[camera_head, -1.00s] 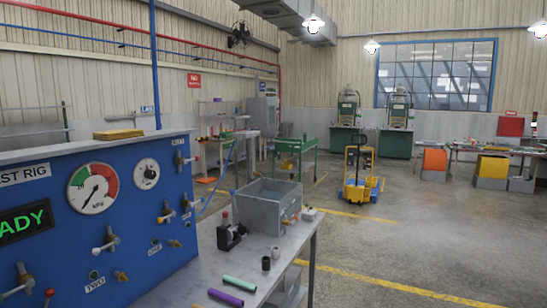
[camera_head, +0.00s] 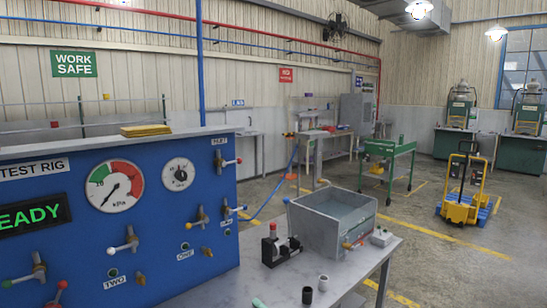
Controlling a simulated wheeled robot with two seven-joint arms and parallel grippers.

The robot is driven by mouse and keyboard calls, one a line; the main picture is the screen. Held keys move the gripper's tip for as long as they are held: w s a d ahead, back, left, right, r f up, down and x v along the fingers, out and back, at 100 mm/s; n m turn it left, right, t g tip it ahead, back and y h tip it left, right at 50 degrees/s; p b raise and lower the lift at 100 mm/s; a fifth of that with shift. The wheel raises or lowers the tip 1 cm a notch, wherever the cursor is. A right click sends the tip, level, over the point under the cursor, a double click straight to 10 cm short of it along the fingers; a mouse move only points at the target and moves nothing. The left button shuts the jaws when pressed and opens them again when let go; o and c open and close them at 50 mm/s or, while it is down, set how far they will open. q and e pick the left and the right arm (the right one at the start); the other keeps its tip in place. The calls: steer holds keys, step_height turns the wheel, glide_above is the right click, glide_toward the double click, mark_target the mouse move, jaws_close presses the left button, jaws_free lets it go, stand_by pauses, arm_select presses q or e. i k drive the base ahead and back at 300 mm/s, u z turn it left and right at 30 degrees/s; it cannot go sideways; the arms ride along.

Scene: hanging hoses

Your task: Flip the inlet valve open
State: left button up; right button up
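A blue test rig panel (camera_head: 160,216) fills the left of the head view. Several small lever valves are on it. Two more valves, one red-tipped (camera_head: 58,290), are at the lower left. I cannot tell which is the inlet valve. Neither gripper is in view.
A grey table (camera_head: 240,285) right of the panel holds a grey open tank (camera_head: 332,222), a black fixture (camera_head: 279,247) and small cylinders (camera_head: 307,295). A green cart (camera_head: 389,160) and a yellow trolley (camera_head: 463,190) stand further back. Open floor lies between.

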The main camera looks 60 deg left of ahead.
mark_target(223, 163)
steer(key=i, duration=1.2)
steer(key=u, duration=0.85)
steer(key=k, duration=0.75)
steer(key=u, duration=1.3)
